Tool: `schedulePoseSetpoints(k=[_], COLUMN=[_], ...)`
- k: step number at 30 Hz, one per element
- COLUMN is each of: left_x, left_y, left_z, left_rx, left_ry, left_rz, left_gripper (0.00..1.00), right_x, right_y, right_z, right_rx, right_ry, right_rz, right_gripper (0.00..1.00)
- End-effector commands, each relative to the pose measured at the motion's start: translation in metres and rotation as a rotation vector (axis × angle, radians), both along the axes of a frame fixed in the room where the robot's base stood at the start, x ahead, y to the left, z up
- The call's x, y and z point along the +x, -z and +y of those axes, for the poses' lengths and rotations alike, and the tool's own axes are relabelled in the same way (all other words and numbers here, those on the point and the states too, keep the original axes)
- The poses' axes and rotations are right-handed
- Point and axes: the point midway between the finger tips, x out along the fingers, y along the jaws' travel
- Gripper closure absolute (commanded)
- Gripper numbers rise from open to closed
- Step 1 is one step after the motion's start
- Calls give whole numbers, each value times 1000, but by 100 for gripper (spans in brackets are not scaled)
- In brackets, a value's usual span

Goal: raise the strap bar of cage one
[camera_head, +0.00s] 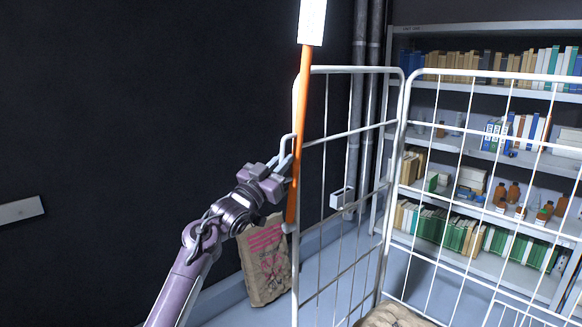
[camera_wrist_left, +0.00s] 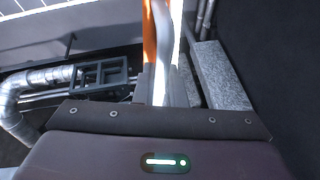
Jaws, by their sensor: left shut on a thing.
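The wire cage (camera_head: 402,100) stands at the right, with pale tube frames. An orange strap bar (camera_head: 304,100) stands nearly upright along its left post, leaning slightly right at the top. A bright white piece (camera_head: 312,22) is at its upper end and is cut by the picture's top edge. A pale bent handle (camera_head: 284,142) shows beside the bar. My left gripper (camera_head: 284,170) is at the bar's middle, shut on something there. In the left wrist view, a white part and the orange bar (camera_wrist_left: 149,35) rise between and behind the grey fingers (camera_wrist_left: 160,82). My right gripper is out of view.
A printed brown sack (camera_head: 264,262) stands behind the cage's left post. Another sack (camera_head: 390,315) shows at the bottom edge. Shelves (camera_head: 470,165) with books and bottles stand behind the cage. Pipes (camera_head: 358,110) run up the dark wall. The space left of my arm looks clear.

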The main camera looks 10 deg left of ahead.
Motion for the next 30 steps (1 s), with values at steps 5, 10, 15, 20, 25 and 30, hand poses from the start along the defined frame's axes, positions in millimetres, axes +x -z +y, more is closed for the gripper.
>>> schedulePoseSetpoints(k=[5,10,15,20,25,30], left_x=[4,6,6,6,6,5], left_y=[-1,-1,-1,-2,-1,0], left_z=[6,8,9,9,8,7], left_rx=[-27,-35,-36,-36,-34,-32], left_ry=[-1,-2,-3,-5,-2,-1], left_rz=[18,25,24,24,24,24], left_gripper=[100,100,100,84,68,68], right_x=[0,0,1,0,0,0], right_y=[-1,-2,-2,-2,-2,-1], right_z=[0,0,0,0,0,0], right_rx=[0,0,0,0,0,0], right_ry=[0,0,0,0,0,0], right_rz=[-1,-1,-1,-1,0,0], right_gripper=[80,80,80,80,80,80])
